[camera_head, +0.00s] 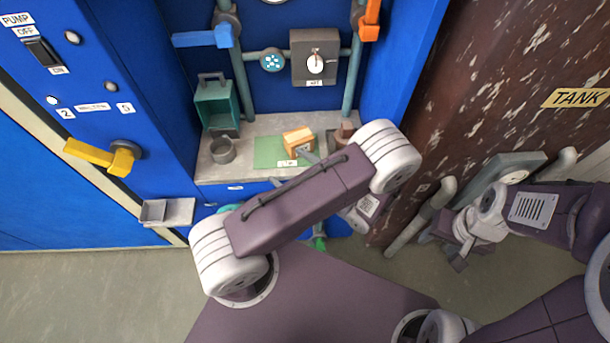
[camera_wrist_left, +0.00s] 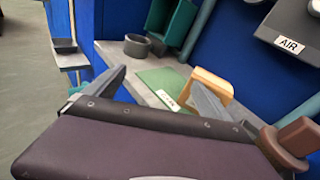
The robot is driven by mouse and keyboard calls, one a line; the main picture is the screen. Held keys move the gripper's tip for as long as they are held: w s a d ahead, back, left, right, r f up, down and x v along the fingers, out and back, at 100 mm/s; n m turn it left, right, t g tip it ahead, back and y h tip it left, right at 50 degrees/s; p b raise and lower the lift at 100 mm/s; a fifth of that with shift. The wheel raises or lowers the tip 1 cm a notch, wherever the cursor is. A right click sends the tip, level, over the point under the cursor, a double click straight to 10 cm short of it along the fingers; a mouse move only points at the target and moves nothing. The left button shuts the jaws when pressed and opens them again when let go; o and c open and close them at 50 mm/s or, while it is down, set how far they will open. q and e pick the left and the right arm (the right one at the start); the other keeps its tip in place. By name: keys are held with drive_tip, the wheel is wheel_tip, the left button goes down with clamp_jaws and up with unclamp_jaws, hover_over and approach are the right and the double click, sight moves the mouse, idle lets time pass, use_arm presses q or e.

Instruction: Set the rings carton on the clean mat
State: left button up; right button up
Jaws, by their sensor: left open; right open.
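The rings carton, a small tan-orange box (camera_head: 298,137), stands on or against the right part of the green mat (camera_head: 268,152) on the grey shelf. In the left wrist view the carton (camera_wrist_left: 213,82) is partly hidden behind one finger, and the mat (camera_wrist_left: 160,82) shows between the fingers. I cannot tell whether its whole base is on the mat. My left gripper (camera_wrist_left: 158,78) is open, with its fingers spread and nothing seen between them. In the head view its finger (camera_head: 306,155) shows beside the carton; my arm hides the rest. My right gripper (camera_head: 458,255) is open, far to the right.
A grey cup (camera_head: 222,151) and a green open-fronted case (camera_head: 216,105) stand left of the mat. A brown object (camera_head: 343,134) stands on the right, partly behind my arm. A dark tank (camera_head: 480,80) bounds the right.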

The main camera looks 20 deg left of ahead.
use_arm(q)
drive_tip(key=s+a+n+g+h, duration=0.2)
drive_tip(key=s+n+g+h, duration=0.4)
drive_tip(key=s+n+g, duration=0.3)
drive_tip(key=w+d+r+n+t+h, duration=0.1)
drive_tip(key=d+r+n+t+h, duration=0.4)
drive_tip(key=d+n+h, duration=0.2)
drive_tip(key=n+h, duration=0.2)
drive_tip(key=n, duration=0.2)
drive_tip(key=shift+w+n, duration=0.35)
drive_tip(key=shift+n, duration=0.05)
wheel_tip(320, 180, up, 9)
drive_tip(key=p, duration=0.9)
